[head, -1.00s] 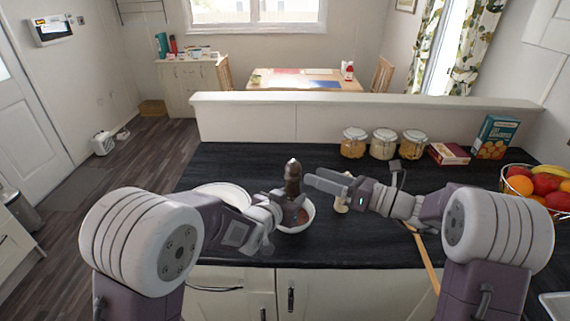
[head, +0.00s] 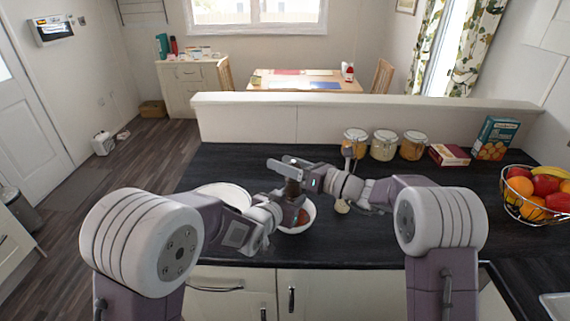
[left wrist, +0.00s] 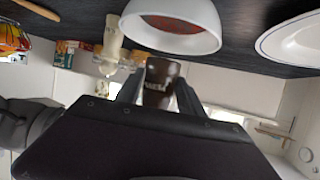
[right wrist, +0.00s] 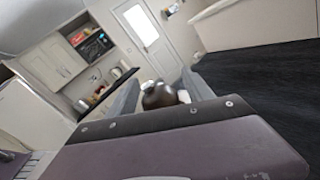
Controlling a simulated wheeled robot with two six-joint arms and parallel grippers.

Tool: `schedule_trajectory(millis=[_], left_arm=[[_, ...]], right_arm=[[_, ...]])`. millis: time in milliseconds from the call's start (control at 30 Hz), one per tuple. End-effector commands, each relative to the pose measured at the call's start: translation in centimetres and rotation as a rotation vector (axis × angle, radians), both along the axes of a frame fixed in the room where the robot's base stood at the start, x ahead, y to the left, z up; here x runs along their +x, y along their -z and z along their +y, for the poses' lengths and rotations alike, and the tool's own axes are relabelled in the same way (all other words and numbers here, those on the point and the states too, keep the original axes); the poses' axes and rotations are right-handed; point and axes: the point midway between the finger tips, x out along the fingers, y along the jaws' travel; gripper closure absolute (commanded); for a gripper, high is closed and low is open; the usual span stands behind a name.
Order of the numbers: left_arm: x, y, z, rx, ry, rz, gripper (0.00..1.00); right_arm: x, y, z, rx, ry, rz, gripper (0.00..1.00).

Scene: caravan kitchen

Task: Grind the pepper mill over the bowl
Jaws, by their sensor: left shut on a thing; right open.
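The dark brown pepper mill (head: 293,188) stands upright above the white bowl (head: 308,219), which has reddish-brown food in it. My left gripper (head: 290,212) is shut on the mill's lower body; the left wrist view shows the mill (left wrist: 158,88) between the fingers, with the bowl (left wrist: 200,38) beyond. My right gripper (head: 285,168) is open at the mill's top, which it mostly hides in the head view. In the right wrist view the mill's rounded dark top (right wrist: 160,95) lies between the open fingers. I cannot tell whether they touch it.
A white plate (head: 222,193) lies left of the bowl. Several lidded jars (head: 384,146), a dark red box (head: 449,155) and a blue box (head: 494,138) stand along the back. A wire fruit basket (head: 536,214) is at right.

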Motion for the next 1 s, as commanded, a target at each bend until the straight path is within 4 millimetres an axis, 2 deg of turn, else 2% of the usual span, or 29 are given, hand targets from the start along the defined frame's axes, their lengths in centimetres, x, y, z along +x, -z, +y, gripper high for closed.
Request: schedule_trajectory(millis=[167,300,367,400,667,1000], left_arm=[[0.02,-0.07,-0.01,-0.001,0.000,-0.002,0.94],[0.02,-0.06,-0.01,-0.001,0.000,-0.002,0.94],[0.02,-0.07,-0.01,-0.001,0.000,-0.002,0.94],[0.02,-0.07,-0.01,-0.001,0.000,-0.002,0.94],[0.02,-0.07,-0.01,-0.001,0.000,-0.002,0.94],[-0.02,-0.02,-0.04,0.000,0.001,0.000,0.94]], right_arm=[[-0.01,-0.01,-0.01,0.000,0.000,0.000,0.40],[-0.02,-0.02,-0.01,0.000,0.000,0.000,0.79],[-0.03,-0.02,-0.02,0.000,0.000,0.000,0.96],[-0.03,-0.02,-0.02,0.000,0.000,0.000,1.00],[0.03,-0.17,0.05,0.003,0.037,-0.003,1.00],[0.42,-0.22,-0.28,0.004,0.253,-0.004,1.00]])
